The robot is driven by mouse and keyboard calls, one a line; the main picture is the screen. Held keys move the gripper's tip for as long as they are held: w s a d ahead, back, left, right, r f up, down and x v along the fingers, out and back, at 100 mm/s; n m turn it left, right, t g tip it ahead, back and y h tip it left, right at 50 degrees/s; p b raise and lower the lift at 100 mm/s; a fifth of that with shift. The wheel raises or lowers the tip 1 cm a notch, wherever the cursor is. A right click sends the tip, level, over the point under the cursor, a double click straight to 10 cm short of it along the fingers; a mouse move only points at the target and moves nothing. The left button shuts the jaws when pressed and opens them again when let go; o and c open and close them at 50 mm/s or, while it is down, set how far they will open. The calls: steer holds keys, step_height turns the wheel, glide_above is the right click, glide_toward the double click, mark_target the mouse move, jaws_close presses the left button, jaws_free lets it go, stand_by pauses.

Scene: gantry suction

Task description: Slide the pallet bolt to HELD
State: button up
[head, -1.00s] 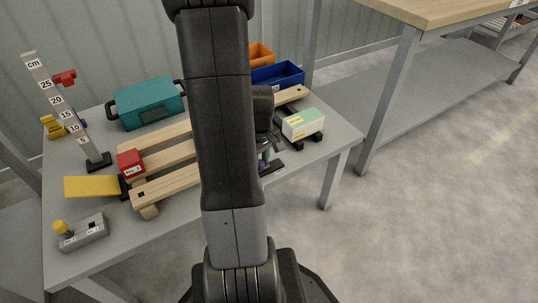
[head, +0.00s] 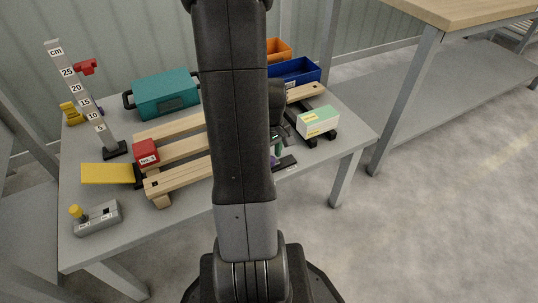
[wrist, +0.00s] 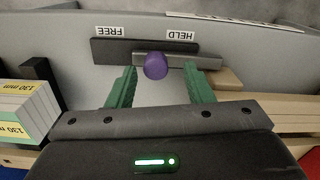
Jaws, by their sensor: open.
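The pallet bolt shows in the wrist view as a grey sliding bar (wrist: 205,62) with a round purple knob (wrist: 155,66), on a dark track plate (wrist: 112,48). The FREE label (wrist: 109,31) is at the left and the HELD label (wrist: 181,35) at the right, both upside down. The knob stands between the labels. My gripper (wrist: 160,69) is open, with one green finger on each side of the knob and gaps on both sides. In the head view my arm mostly hides the gripper; the dark track plate (head: 287,163) shows at the table's front.
The wooden pallet (head: 180,178) lies on the grey table beside the bolt. A green and white box (head: 318,121) stands to its right. A red block (head: 146,152), yellow plate (head: 106,173), teal case (head: 166,94) and grey switch box (head: 98,218) are at the left.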

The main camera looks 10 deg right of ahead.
step_height(320, 180, up, 13)
steer(key=p, duration=0.4)
steer(key=shift+f, duration=0.2)
steer(key=shift+f, duration=0.1)
step_height(320, 180, down, 14)
steer(key=b, duration=0.5)
steer(key=shift+w+d, duration=0.25)
steer(key=shift+d, duration=0.4)
steer(key=shift+r, duration=0.2)
